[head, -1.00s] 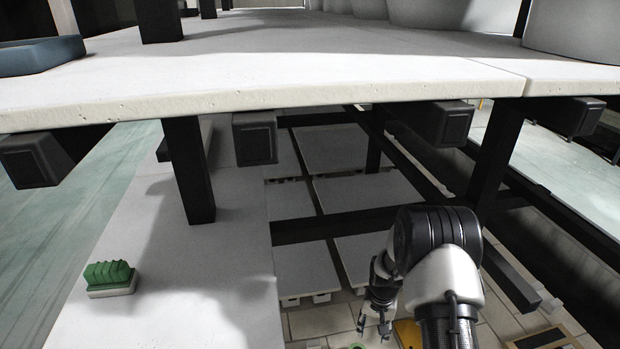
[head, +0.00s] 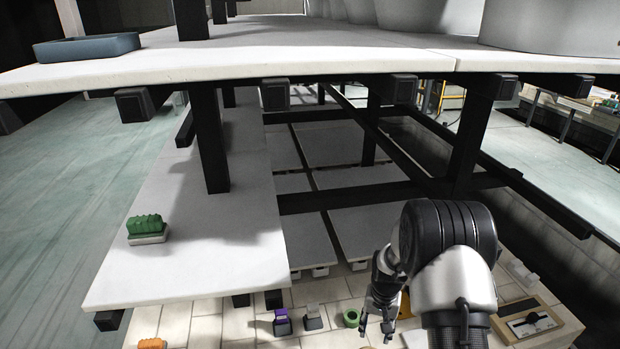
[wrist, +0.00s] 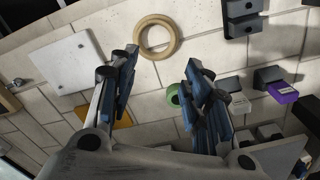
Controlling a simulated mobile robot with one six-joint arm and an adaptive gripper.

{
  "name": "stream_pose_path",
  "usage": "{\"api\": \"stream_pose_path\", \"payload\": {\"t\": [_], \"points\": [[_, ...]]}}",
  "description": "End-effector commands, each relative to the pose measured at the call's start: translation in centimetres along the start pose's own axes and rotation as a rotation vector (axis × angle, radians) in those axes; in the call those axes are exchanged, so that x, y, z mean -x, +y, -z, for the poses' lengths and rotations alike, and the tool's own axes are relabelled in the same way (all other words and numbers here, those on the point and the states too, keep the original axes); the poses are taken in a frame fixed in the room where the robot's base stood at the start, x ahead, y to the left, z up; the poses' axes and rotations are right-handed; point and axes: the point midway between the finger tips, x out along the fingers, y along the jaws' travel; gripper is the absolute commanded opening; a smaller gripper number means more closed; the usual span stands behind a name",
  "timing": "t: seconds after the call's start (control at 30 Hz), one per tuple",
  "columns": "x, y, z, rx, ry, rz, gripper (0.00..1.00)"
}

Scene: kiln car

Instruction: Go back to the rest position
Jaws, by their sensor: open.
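My gripper (head: 378,322) hangs in front of the kiln car at the lower right of the head view, beside my arm's large dark joint. In the wrist view my gripper (wrist: 160,88) has its two blue-grey fingers spread well apart, with nothing between them. Behind the fingers is a tiled surface with a wooden ring (wrist: 154,37) and a green ring (wrist: 173,95). The green ring also shows in the head view (head: 351,318), just left of the gripper and apart from it.
A white upper shelf (head: 300,62) on dark posts spans the view. A blue-grey tray (head: 87,47) sits on it. A green block (head: 146,226) rests on the lower shelf (head: 200,262). A purple-topped block (head: 282,322) and a wooden-framed box (head: 535,322) lie on the tiles.

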Motion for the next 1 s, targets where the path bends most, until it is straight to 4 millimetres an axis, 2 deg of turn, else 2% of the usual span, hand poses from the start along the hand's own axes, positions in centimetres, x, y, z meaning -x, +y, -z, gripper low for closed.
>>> {"api": "stream_pose_path", "payload": {"t": [0.03,0.3,0.47,0.53,0.67,0.8,1.0], "points": [[2.0,-0.2,0.3,0.007,0.019,0.005,0.45],[8.9,-0.4,-0.5,0.041,0.059,0.014,0.45],[14.2,-0.4,-1.8,0.068,0.095,0.021,0.45],[17.0,-0.4,-2.9,0.084,0.115,0.026,0.45],[22.9,0.0,-6.0,0.121,0.161,0.034,0.45],[28.2,0.8,-10.3,0.162,0.21,0.043,0.45],[33.4,2.4,-17.3,0.221,0.284,0.053,0.45]]}}
